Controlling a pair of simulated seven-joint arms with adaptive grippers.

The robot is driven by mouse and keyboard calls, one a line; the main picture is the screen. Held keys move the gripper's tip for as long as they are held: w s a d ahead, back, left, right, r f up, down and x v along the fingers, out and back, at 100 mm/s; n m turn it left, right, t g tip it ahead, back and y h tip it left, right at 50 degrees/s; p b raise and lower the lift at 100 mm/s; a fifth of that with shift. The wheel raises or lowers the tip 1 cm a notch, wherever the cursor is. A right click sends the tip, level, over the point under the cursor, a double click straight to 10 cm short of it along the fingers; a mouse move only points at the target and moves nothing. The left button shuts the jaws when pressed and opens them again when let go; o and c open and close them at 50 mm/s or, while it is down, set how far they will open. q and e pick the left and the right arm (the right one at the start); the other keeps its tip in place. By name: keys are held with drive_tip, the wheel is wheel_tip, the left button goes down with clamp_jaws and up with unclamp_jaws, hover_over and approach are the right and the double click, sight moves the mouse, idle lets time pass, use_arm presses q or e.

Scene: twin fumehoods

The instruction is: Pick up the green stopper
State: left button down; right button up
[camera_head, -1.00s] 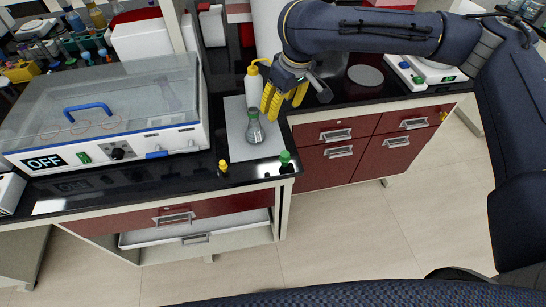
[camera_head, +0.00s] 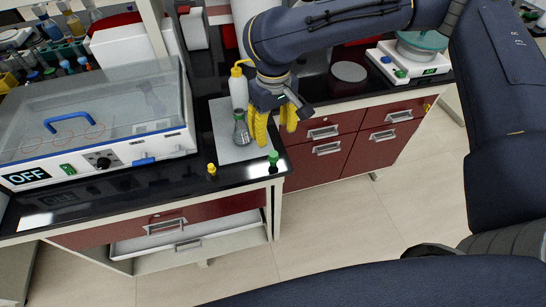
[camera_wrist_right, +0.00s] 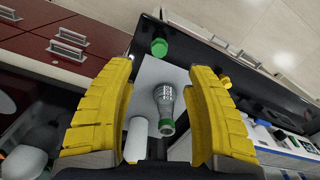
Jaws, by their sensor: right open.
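The green stopper (camera_head: 273,158) stands on the black bench near its front edge, just off the corner of the white mat. In the right wrist view the green stopper (camera_wrist_right: 159,47) lies beyond the fingertips, near the top and between the two fingers' lines. My right gripper (camera_head: 273,128) is open with yellow fingers, above the bench a little behind the stopper and apart from it. In the right wrist view the open fingers of the right gripper (camera_wrist_right: 158,75) have nothing between their tips. My left gripper is not in view.
A flask (camera_head: 241,132) stands on the white mat (camera_head: 227,152), close left of my right gripper. A yellow-capped wash bottle (camera_head: 238,92) is behind it. A yellow stopper (camera_head: 212,170) stands left of the green one. A shaker box (camera_head: 95,120) fills the bench's left.

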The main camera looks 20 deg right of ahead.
sight(273, 154)
drive_tip(key=shift+w+f, duration=0.1)
drive_tip(key=shift+f, duration=5.75)
drive_tip(key=shift+o, duration=0.3)
clamp_jaws()
